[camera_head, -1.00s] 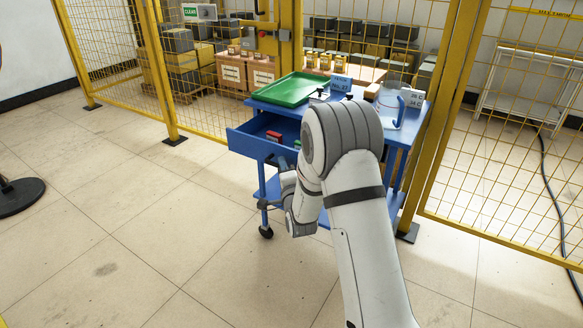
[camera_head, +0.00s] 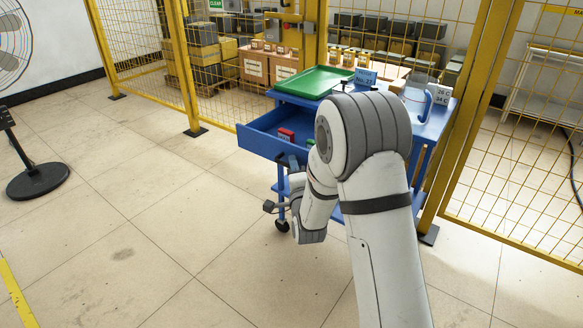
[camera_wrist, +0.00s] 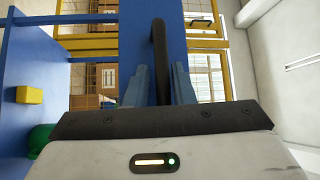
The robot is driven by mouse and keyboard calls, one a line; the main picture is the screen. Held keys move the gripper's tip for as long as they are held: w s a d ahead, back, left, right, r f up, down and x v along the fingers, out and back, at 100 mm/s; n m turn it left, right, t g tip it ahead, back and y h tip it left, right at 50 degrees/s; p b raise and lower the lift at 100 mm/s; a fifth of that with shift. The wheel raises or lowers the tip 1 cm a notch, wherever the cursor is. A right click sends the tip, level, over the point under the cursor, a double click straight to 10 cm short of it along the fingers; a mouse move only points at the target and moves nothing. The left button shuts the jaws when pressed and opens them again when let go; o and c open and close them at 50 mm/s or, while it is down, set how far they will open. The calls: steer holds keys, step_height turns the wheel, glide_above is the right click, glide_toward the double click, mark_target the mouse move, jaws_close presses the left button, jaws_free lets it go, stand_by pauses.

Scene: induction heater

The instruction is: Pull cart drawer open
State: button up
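The blue cart (camera_head: 430,128) stands against the yellow mesh fence in the head view. Its blue drawer (camera_head: 258,141) sticks out open to the left, with a small red item (camera_head: 286,135) and a green one inside. My gripper (camera_head: 288,162) is at the drawer front, partly hidden by my arm. In the wrist view, the blue drawer front (camera_wrist: 175,28) runs down the middle with the dark handle (camera_wrist: 159,38) on it.
A green tray (camera_head: 312,82) and small signs stand on the cart top. A black round stand base (camera_head: 38,181) sits at the far left. Yellow fence posts (camera_head: 186,70) rise behind the cart.

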steer(key=shift+o, duration=1.1)
steer(key=shift+a, duration=0.1)
steer(key=s+d, duration=0.1)
steer(key=s, duration=0.6)
steer(key=shift+s+d+f, duration=0.15)
steer(key=shift+s+f, duration=0.15)
steer(key=shift+f, duration=0.15)
steer(key=shift+s, duration=0.1)
